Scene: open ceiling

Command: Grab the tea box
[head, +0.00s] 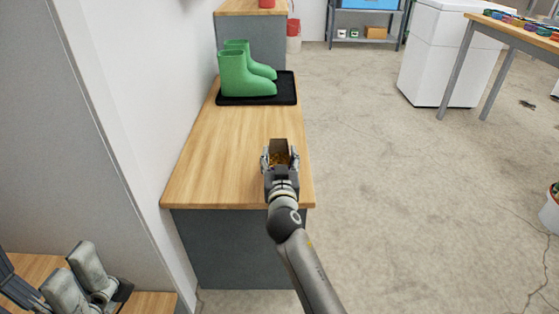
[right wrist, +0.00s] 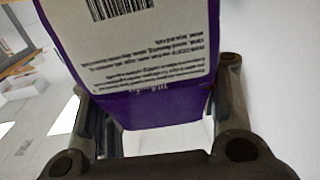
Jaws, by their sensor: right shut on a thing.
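In the right wrist view the tea box (right wrist: 150,60) shows a purple side with a white printed label and a barcode. My right gripper (right wrist: 158,125) is shut on it, with one finger on each side. In the head view the box and gripper appear over the right part of the wooden counter (head: 215,160). I cannot tell whether the box touches the counter. My left gripper is not clearly seen.
Green boots (head: 245,75) stand on a black tray (head: 287,92) farther back on the counter. Grey boots (head: 88,272) are at the lower left. A white wall borders the counter's left. Open floor (head: 400,190) lies to the right, with a white cabinet (head: 440,55) and table beyond.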

